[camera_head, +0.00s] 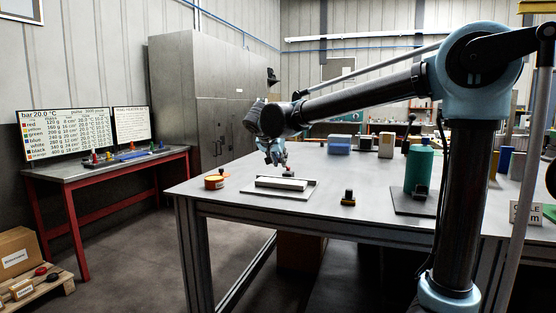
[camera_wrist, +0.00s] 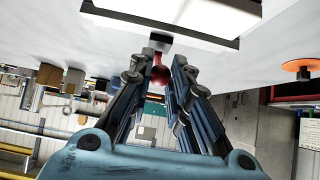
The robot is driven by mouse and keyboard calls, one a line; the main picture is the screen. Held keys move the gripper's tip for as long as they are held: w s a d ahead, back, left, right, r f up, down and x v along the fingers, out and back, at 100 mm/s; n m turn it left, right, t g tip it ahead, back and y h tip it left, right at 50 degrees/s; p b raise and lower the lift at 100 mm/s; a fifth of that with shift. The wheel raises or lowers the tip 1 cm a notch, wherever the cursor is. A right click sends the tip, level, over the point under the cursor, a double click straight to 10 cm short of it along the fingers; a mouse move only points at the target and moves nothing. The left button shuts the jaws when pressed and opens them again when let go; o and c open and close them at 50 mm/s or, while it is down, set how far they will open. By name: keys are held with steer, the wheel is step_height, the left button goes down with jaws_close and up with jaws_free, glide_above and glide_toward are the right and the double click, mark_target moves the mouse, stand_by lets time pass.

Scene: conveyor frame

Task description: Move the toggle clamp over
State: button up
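The toggle clamp shows as a red-tipped handle (camera_head: 288,170) at the back edge of a flat plate (camera_head: 266,193) that carries a white bar (camera_head: 281,184). In the wrist view its round red handle (camera_wrist: 159,75) appears between my fingers, with a dark part beside the plate. My gripper (camera_head: 275,160) is above the table, close to the handle and pointing down. In the wrist view the two fingers (camera_wrist: 167,62) stand apart on either side of the handle. Whether they touch it is hard to tell, and the clamp's base is partly hidden.
A green cylinder (camera_head: 418,170) stands further right on a dark plate. Boxes (camera_head: 340,144) line the back. The table front is mostly clear.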

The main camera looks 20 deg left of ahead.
steer(key=shift+w, duration=0.1)
steer(key=shift+w+d+r, duration=0.1)
steer(key=shift+w+r, duration=0.4)
steer(key=shift+r, duration=0.2)
steer(key=shift+w+r, duration=0.5)
steer(key=shift+r, duration=0.15)
steer(key=shift+w+r, duration=0.1)
steer(key=shift+w+d+r, duration=0.1)
steer(key=shift+w+r, duration=0.35)
steer(key=shift+w, duration=0.2)
steer(key=shift+w+r, duration=0.4)
steer(key=shift+w, duration=0.25)
steer(key=shift+w+d+r, duration=0.1)
steer(key=shift+w+r, duration=0.15)
steer(key=shift+w, duration=0.6)
steer(key=shift+w+d+r, duration=0.1)
steer(key=shift+w+r, duration=0.1)
steer(key=shift+w, duration=0.6)
